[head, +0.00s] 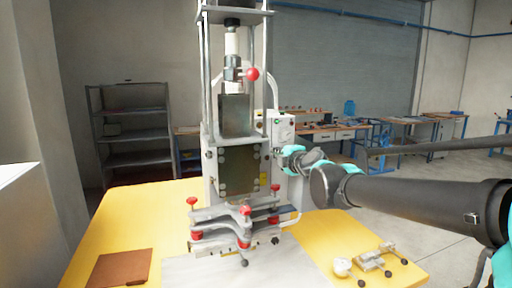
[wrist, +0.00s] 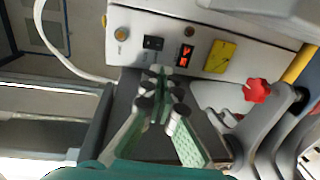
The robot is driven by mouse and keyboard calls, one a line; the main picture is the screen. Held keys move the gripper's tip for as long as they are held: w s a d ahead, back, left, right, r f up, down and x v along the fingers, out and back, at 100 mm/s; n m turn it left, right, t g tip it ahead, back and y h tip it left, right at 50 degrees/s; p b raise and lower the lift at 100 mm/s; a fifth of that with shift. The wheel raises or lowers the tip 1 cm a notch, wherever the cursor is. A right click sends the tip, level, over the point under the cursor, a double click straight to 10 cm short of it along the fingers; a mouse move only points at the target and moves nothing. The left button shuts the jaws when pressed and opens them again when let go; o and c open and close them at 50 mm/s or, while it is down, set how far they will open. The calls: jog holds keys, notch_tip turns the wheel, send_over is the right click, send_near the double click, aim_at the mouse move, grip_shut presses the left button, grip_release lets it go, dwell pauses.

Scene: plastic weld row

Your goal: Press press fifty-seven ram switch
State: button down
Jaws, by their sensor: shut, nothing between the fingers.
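The press (head: 238,150) stands upright on a yellow table, with a pale control box (head: 280,128) on its right side. I cannot read any lettering, nor tell which control is the ram switch. My gripper (wrist: 160,85) is shut and empty, its tips just below the black switch block in the picture; contact is not visible. In the head view my gripper (head: 285,155) is beside the press, below the box.
A red knob (wrist: 257,90) and grey clamp parts lie right of the fingers. Metal parts (head: 368,260) lie on the yellow table (head: 325,228) at right, and a brown pad (head: 118,268) at left. A pale hose (wrist: 55,50) curves at upper left.

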jog(key=shift+w+a, duration=0.1)
jog(key=shift+w, duration=0.05)
jog(key=x, duration=1.3)
jog(key=shift+w+a, duration=0.1)
jog(key=shift+w, duration=0.25)
